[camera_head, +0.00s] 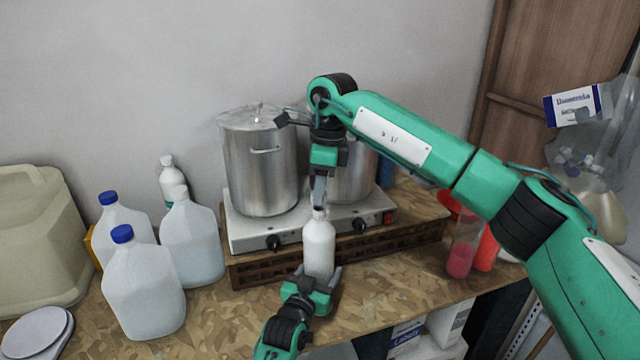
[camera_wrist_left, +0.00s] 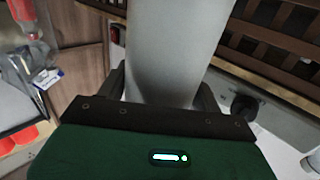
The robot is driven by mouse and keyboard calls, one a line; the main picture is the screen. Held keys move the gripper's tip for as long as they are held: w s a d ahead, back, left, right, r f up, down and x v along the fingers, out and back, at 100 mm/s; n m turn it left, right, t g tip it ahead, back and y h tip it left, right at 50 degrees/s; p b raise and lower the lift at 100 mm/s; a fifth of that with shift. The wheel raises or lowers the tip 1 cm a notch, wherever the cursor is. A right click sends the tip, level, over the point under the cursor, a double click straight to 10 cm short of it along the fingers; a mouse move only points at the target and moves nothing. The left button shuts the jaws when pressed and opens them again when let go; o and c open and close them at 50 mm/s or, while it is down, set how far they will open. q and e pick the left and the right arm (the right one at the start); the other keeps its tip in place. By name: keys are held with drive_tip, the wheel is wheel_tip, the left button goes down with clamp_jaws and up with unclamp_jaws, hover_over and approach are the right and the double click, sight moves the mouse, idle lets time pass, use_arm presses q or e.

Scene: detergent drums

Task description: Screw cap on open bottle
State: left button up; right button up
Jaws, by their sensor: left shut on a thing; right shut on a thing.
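A white bottle (camera_head: 319,248) stands upright near the front edge of the table, in front of the hot plate. My left gripper (camera_head: 318,277) is shut around its lower part. In the left wrist view the pale bottle (camera_wrist_left: 175,50) rises between the fingers of my left gripper (camera_wrist_left: 163,90). My right gripper (camera_head: 319,200) points straight down over the bottle's top and is shut on a small white cap (camera_head: 320,213). The cap is at the bottle's mouth; I cannot tell whether it is seated on the thread, as the fingers partly hide it.
A two-burner hot plate (camera_head: 250,236) with steel pots (camera_head: 262,170) stands behind the bottle on a wooden crate (camera_head: 400,236). Jugs with blue caps (camera_head: 143,295), an uncapped-looking jug (camera_head: 192,245) and a beige canister (camera_head: 35,230) stand left. Red containers (camera_head: 462,255) stand right.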

idle(0.4)
drive_tip(key=shift+f, duration=0.85)
drive_tip(key=shift+f, duration=0.55)
